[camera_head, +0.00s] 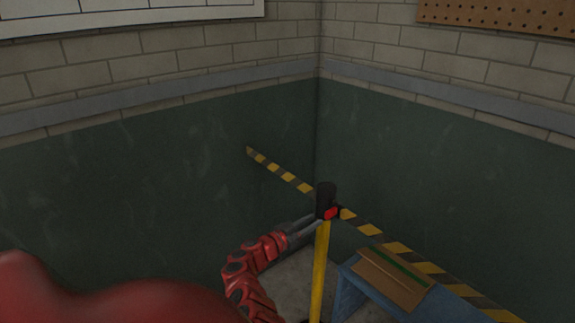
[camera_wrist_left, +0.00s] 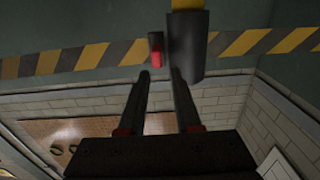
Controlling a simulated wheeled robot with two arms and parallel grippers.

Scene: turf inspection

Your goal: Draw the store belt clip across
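A yellow post (camera_head: 319,270) with a black head (camera_head: 325,196) stands near the room corner. A red clip (camera_head: 331,213) shows at the head, and a yellow-and-black striped belt (camera_head: 425,267) runs from there to the lower right. Another striped length (camera_head: 282,172) runs up left from the post. My left gripper (camera_head: 312,222) is at the post head. In the left wrist view its fingers (camera_wrist_left: 160,74) are apart, with the red clip (camera_wrist_left: 156,52) just beyond and between the tips. The black head (camera_wrist_left: 187,48) is beside the right finger. Whether the clip is seated cannot be told. My right gripper is not in view.
A blue bench (camera_head: 346,294) with a brown board (camera_head: 395,277) on it stands right of the post, below the belt. Green and brick walls meet behind the post. A pegboard (camera_head: 500,14) hangs at the upper right.

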